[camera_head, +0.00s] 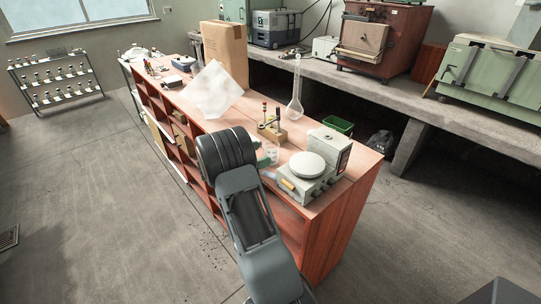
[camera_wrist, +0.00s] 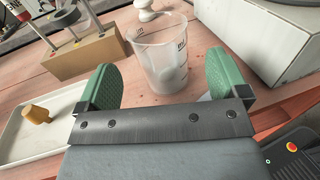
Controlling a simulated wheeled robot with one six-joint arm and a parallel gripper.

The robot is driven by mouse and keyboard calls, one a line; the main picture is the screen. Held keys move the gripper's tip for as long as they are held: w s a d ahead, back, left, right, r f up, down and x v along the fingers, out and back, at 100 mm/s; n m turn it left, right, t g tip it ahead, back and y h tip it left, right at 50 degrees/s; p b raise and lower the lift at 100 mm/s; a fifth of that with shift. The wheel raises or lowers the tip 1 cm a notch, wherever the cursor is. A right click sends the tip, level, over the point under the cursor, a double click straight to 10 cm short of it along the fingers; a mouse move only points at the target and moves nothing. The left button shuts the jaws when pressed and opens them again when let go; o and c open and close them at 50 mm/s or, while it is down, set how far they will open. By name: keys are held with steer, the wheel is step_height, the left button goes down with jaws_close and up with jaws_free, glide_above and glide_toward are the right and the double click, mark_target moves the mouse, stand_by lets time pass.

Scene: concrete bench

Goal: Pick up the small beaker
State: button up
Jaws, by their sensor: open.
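The small beaker (camera_wrist: 160,50) is a clear, upright cup with dark markings, standing on the wooden bench top in the wrist view. My gripper (camera_wrist: 165,82) is open, with a green finger on each side of the beaker's lower part. The fingers look apart from its walls, though the gap at the right finger is small. In the head view the beaker (camera_head: 272,152) shows only partly beyond my arm. My gripper (camera_head: 264,160) is mostly hidden there, with a bit of green showing.
A balance (camera_head: 308,175) stands close on the right. A wooden rack (camera_wrist: 85,57) with rods stands behind left. A white tray (camera_wrist: 40,130) holding a yellow-brown stopper (camera_wrist: 38,114) lies left of my gripper. A tall flask (camera_head: 296,95) stands farther back.

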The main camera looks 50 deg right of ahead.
mark_target(264, 152)
steer(key=x, duration=0.5)
steer(key=shift+p, duration=0.35)
steer(key=shift+a, duration=0.1)
steer(key=c, duration=1)
steer(key=shift+c, duration=0.4)
steer(key=shift+r, duration=0.1)
